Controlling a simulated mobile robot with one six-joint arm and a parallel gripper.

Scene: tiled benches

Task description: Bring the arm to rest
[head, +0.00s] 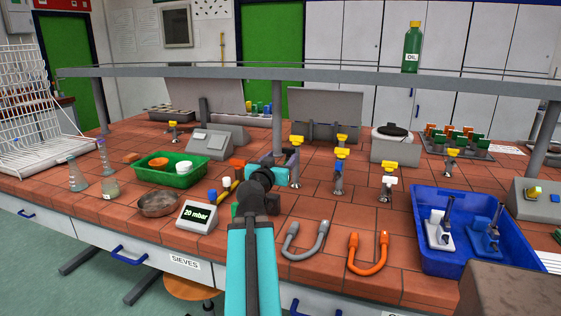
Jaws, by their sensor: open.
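My arm, turquoise and black, reaches up from the bottom middle of the head view over the tiled bench (330,215). My gripper (280,158) is at its far end, above the middle of the bench, pointing away from me. Its grey jaws stand apart, and I see nothing held between them. The arm's wrist covers part of the bench behind it.
Close by are a display reading 20 mbar (197,216), a grey U-tube (304,252), an orange U-tube (368,266) and yellow-topped taps (341,153). A green tray (150,176) is left, a blue crate (432,262) right. A grey shelf rail (330,76) crosses above.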

